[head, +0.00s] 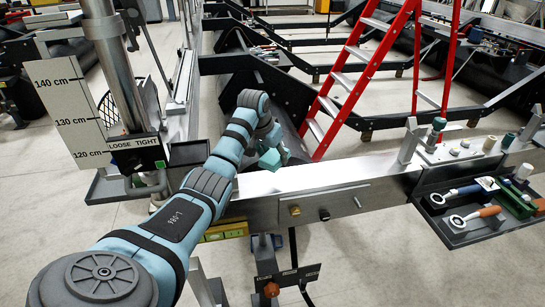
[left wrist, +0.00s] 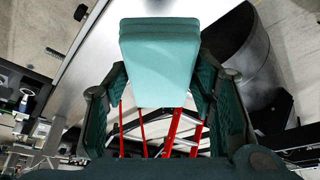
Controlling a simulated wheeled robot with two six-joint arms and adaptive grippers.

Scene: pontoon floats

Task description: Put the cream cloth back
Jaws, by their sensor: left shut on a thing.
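My left gripper (head: 268,146) is at the end of the blue-grey arm, above the metal beam's left part. It is shut on a turquoise block-like thing (head: 271,161), which shows layered edges like a folded cloth or pad. In the left wrist view this turquoise thing (left wrist: 160,58) sits between the two dark green fingers (left wrist: 160,95) and looks well gripped. No cream cloth can be made out with certainty; the held thing looks turquoise, not cream. My right gripper is not in view.
A red ladder (head: 350,85) stands behind. A gauge board (head: 75,110) and a small dark tray (head: 110,188) are at the left.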

